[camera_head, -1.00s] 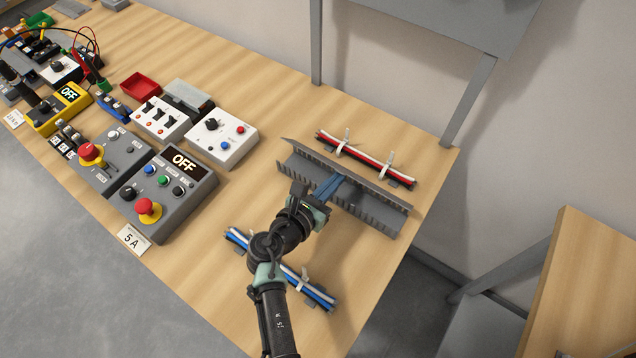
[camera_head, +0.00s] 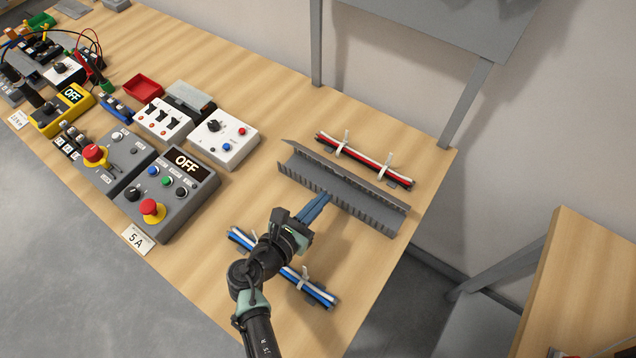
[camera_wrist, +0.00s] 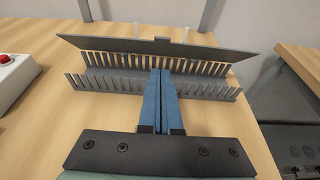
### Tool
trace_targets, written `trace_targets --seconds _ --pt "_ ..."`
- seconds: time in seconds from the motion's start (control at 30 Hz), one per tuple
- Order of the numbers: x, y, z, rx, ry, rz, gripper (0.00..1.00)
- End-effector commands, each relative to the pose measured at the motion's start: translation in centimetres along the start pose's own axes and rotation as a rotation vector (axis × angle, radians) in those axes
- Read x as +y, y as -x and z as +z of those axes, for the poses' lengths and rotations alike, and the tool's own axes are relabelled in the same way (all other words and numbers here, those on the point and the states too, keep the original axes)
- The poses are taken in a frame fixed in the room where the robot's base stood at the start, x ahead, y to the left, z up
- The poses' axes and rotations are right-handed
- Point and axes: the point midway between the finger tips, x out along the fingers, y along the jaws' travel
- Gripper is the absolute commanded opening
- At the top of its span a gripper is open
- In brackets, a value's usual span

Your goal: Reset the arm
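My gripper (camera_head: 322,200) has blue fingers that lie side by side, shut, with nothing visible held between them. It also shows in the wrist view (camera_wrist: 161,76). The fingertips are at the near slotted wall of the grey wiring duct (camera_head: 345,190); I cannot tell whether they touch it. The duct (camera_wrist: 110,83) lies open on the table with comb-like side walls and is empty as far as I can see. My forearm passes over the blue and white wire bundle (camera_head: 318,291) and hides part of it.
A red, black and white wire bundle (camera_head: 362,157) lies behind the duct. A white button box (camera_head: 225,143) and a grey control box reading OFF (camera_head: 172,200) stand to the left. The table's right edge is near the duct. Bare wood lies between the boxes and the duct.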

Motion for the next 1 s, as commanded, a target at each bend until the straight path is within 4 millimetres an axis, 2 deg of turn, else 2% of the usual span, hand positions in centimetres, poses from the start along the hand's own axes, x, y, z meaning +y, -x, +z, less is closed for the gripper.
trace_targets --seconds 0.23,0.8,0.9,0.97,1.0 --pt "0.0 1.3 -0.4 0.0 0.0 0.0 0.0" --pt "0.1 1.3 -0.3 0.0 -0.008 0.0 0.0" --pt "0.9 0.9 1.5 0.003 -0.127 0.01 0.0" --pt "2.0 0.4 3.8 0.009 -0.28 0.026 0.0" --pt "2.9 0.0 6.0 0.015 -0.419 0.044 0.0"
